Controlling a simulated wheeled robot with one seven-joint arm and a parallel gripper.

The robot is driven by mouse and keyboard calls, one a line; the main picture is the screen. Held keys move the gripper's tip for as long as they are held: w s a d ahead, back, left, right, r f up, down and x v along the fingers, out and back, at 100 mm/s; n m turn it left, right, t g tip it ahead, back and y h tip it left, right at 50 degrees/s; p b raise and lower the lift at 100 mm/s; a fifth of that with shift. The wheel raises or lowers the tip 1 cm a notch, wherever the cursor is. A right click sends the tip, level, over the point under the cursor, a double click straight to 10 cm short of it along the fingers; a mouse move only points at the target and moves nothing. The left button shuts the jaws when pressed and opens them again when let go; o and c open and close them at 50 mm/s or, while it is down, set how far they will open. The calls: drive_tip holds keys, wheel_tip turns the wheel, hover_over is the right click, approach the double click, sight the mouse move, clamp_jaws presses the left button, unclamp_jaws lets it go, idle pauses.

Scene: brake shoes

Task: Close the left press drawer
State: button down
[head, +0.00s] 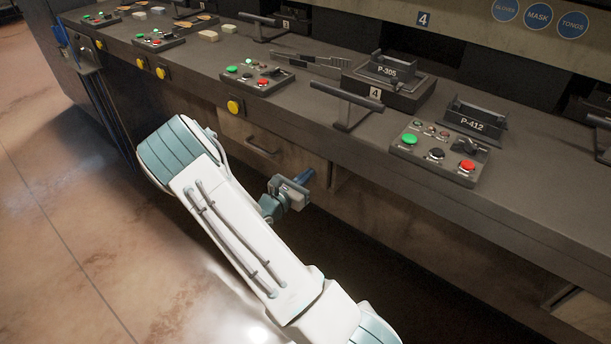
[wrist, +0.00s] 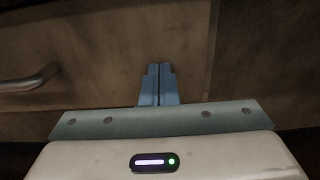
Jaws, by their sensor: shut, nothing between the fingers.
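The drawer (head: 240,132) is a brown worn front under the bench, with a bar handle (head: 262,146). In the wrist view the drawer front (wrist: 100,50) fills most of the picture, its handle (wrist: 30,80) is at the left, and its right edge runs upright right of centre. My gripper (head: 306,177) is at the right part of the drawer front, right of the handle and below the bench edge. Its blue fingers (wrist: 160,68) are shut with nothing between them and point at the front. I cannot tell whether the tips touch it, or how far the drawer stands out.
The bench top (head: 310,128) overhangs above my gripper. It carries button panels (head: 440,147), black lever handles (head: 347,96), and blocks marked P-305 (head: 389,71) and P-412 (head: 474,124). A yellow button (head: 235,107) sits on the bench's front edge. Open floor (head: 80,200) lies at the left.

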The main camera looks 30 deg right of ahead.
drive_tip(key=v, duration=1.4)
drive_tip(key=shift+p, duration=0.4)
